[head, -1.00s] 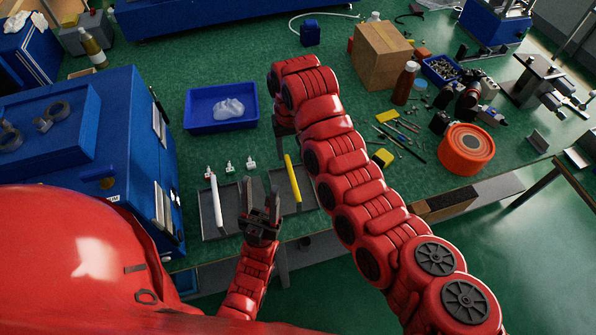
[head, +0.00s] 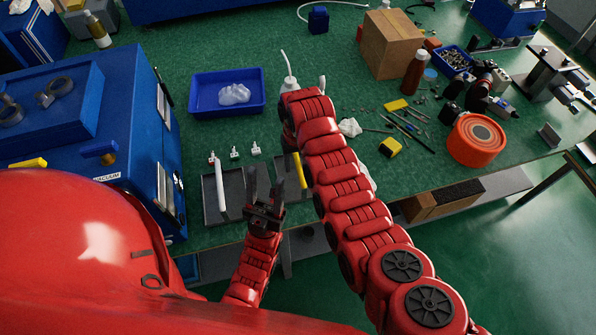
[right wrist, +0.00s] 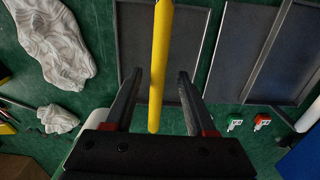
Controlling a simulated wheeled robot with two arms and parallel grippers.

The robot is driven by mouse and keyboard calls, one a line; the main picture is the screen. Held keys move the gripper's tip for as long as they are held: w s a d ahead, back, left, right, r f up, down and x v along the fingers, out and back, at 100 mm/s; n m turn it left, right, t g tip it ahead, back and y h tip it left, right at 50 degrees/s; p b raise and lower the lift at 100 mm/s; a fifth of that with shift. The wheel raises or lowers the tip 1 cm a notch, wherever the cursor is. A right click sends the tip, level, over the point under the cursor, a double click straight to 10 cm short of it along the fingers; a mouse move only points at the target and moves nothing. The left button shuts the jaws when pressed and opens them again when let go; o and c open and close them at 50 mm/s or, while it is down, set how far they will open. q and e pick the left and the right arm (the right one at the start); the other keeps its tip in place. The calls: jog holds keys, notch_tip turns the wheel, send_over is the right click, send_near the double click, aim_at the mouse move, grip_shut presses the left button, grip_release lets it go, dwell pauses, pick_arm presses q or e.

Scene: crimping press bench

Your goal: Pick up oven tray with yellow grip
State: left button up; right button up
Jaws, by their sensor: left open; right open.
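The dark oven tray with the yellow grip (head: 301,170) lies on the green bench, partly hidden by my right arm. In the right wrist view its yellow grip (right wrist: 161,50) runs upright between my right fingers, over the dark tray (right wrist: 185,38). My right gripper (right wrist: 160,73) is open, with a finger on each side of the grip; contact cannot be told. The head view hides this gripper behind the arm. My left gripper (head: 265,168) is open and empty, between the two grips. A second dark tray (head: 209,200) with a white grip (head: 221,186) lies left.
Small white connectors (head: 235,153) sit behind the trays. A blue bin (head: 227,107) stands farther back. The blue vacuum oven (head: 120,120) bounds the left side. A crumpled white piece (head: 350,127), tools and an orange spool (head: 476,141) lie to the right.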

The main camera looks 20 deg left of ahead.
jog(key=shift+w+f, duration=0.15)
jog(key=shift+f, duration=1.85)
jog(key=shift+c, duration=0.3)
grip_shut()
